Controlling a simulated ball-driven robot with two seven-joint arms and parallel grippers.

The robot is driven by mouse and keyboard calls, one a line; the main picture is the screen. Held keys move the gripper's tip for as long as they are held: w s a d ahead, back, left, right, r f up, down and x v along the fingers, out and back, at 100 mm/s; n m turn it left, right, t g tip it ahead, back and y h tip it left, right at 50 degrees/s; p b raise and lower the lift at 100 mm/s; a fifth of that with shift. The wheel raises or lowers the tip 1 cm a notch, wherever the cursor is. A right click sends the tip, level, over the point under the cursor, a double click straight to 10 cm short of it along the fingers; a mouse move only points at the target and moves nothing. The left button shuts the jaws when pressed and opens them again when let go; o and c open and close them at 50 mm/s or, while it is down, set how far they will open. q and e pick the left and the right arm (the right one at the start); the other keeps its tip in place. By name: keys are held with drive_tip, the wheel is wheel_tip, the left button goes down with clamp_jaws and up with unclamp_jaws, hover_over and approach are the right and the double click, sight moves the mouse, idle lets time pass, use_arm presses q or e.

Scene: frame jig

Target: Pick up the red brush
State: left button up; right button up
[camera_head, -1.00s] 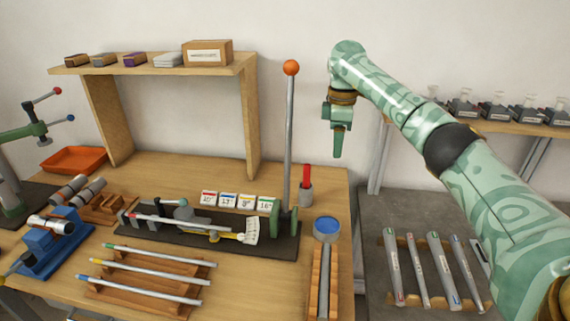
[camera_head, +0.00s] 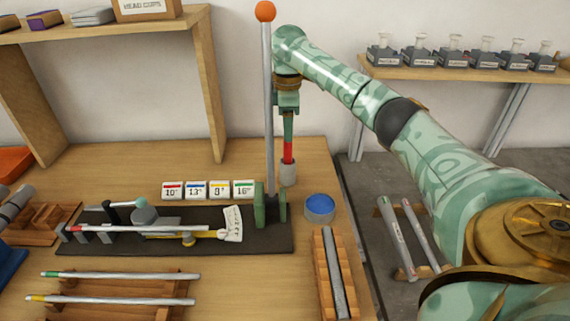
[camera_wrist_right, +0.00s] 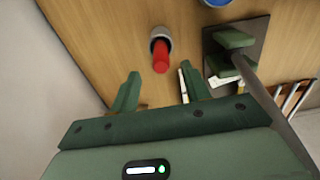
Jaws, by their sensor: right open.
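The red brush (camera_head: 288,151) stands upright in a small grey cup (camera_head: 288,173) at the back right of the table, just right of the tall lever. In the right wrist view the red brush (camera_wrist_right: 160,58) points up out of its grey cup (camera_wrist_right: 161,36). My right gripper (camera_head: 288,134) is directly above the brush in the head view. In the right wrist view its fingers (camera_wrist_right: 158,90) are spread, with nothing between them, and the brush lies beyond the tips. My left gripper is not in view.
A tall lever with an orange knob (camera_head: 265,12) rises close beside my right gripper. A blue-topped round tin (camera_head: 320,207) and number cards (camera_head: 208,190) are near. The jig base (camera_head: 110,243) lies in front. A wooden shelf (camera_head: 215,80) stands at left.

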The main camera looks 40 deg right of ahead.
sight(287, 145)
drive_tip(key=shift+s+f, duration=0.15)
drive_tip(key=shift+f, duration=0.1)
wheel_tip(287, 145, down, 5)
drive_tip(key=b, duration=0.3)
drive_tip(key=shift+f, duration=0.1)
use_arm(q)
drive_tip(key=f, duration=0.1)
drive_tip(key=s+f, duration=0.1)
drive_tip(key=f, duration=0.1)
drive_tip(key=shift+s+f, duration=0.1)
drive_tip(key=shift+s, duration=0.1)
use_arm(e)
drive_tip(key=shift+r, duration=0.2)
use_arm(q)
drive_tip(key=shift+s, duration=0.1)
use_arm(e)
clamp_jaws()
